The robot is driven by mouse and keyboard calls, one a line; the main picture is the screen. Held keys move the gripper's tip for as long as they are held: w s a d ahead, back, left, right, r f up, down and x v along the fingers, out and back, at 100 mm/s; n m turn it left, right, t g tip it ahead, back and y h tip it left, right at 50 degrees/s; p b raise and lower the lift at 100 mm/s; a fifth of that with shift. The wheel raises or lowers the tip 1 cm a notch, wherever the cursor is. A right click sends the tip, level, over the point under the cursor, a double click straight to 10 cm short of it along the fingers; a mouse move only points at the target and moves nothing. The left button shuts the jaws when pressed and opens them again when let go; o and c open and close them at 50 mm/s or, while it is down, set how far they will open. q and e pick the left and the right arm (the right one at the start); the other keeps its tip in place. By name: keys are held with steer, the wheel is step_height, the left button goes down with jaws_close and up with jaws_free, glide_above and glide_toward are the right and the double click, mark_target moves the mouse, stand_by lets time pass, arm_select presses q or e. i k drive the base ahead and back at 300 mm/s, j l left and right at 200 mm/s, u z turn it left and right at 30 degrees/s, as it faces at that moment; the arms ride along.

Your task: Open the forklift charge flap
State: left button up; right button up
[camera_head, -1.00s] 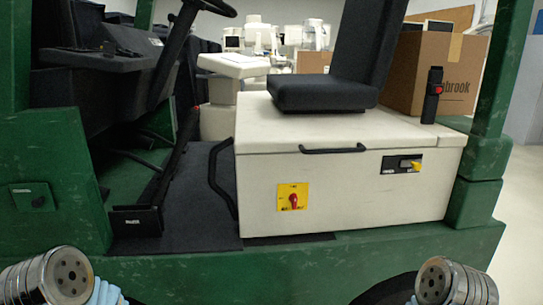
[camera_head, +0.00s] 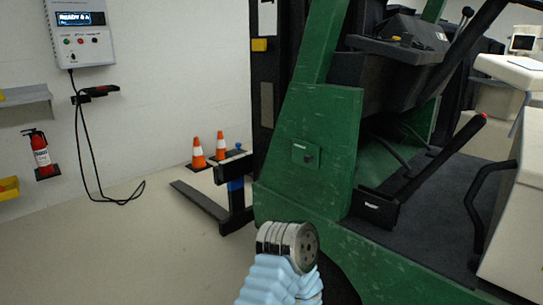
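The forklift charge flap (camera_head: 305,153) appears as a small green plate with a dark round knob, on the green front side panel of the forklift (camera_head: 325,115). It lies flat against the panel and looks closed. One of my arms, a silver joint on a light blue sleeve, comes up from the bottom centre, below the flap and apart from it in the picture. No gripper fingers show in this view, so I cannot see either gripper.
A wall charger (camera_head: 82,35) has a lit display and a black cable (camera_head: 84,150) running to a holder. Orange cones (camera_head: 197,153) stand near the forklift's dark forks (camera_head: 200,203). A fire extinguisher (camera_head: 40,153) hangs at left.

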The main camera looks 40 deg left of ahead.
mark_target(304, 154)
steer(key=u, duration=1.2)
